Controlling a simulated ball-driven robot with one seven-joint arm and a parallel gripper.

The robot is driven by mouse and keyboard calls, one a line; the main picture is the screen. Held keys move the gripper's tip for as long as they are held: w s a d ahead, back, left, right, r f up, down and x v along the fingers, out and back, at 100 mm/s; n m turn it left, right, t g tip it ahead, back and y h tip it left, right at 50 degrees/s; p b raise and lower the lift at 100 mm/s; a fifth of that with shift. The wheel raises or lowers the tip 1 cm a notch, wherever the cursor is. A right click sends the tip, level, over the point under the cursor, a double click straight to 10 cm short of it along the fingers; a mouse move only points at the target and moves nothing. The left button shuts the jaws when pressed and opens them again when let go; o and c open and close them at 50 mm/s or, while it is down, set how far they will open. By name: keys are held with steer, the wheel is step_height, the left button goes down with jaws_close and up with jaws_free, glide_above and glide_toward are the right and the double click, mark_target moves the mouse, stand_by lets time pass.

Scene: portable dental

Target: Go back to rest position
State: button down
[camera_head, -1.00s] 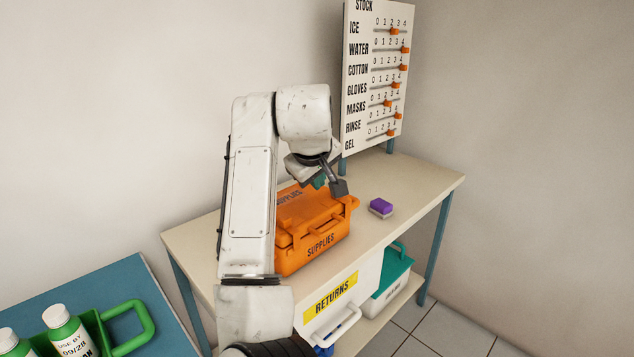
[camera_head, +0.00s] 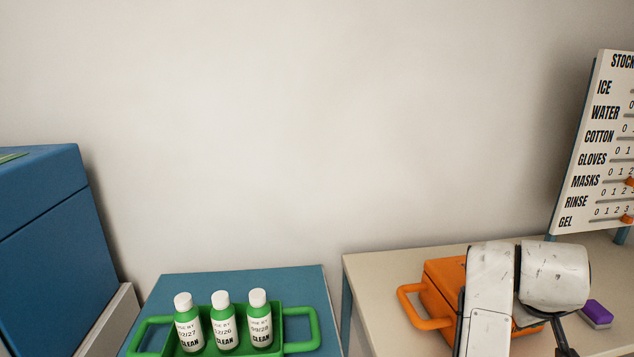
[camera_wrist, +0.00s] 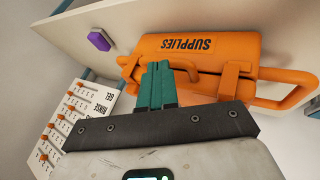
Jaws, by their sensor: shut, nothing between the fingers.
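My gripper (camera_wrist: 157,85) shows in the wrist view with its teal fingers together and nothing between them. It is in front of the closed orange SUPPLIES case (camera_wrist: 215,52), and I cannot tell how far apart they are. In the head view my arm stands at the lower right, partly in front of the orange case (camera_head: 442,283). The gripper's fingertips are out of sight there.
A purple and white block (camera_head: 597,314) lies on the cream table (camera_head: 385,268) right of the case. The stock board (camera_head: 588,150) stands behind. A green carrier (camera_head: 300,312) with three white-capped bottles sits on a blue table (camera_head: 180,287). A blue box (camera_head: 45,240) is far left.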

steer(key=s+a+f+g+y+p, duration=0.1)
steer(key=s+a+f+y+p, duration=0.2)
steer(key=s+f, duration=1.05)
steer(key=s+a+f+g+y+p, duration=0.1)
steer(key=s+a+f, duration=0.2)
steer(key=s, duration=0.6)
steer(key=s+a+f+g+y+p, duration=0.1)
steer(key=s+a+f+p, duration=0.1)
steer(key=s+a, duration=0.6)
steer(key=shift+s+a+f+g+y, duration=0.3)
steer(key=shift+s+f+y, duration=0.1)
steer(key=shift+s+f, duration=0.55)
steer(key=shift+d+r, duration=0.1)
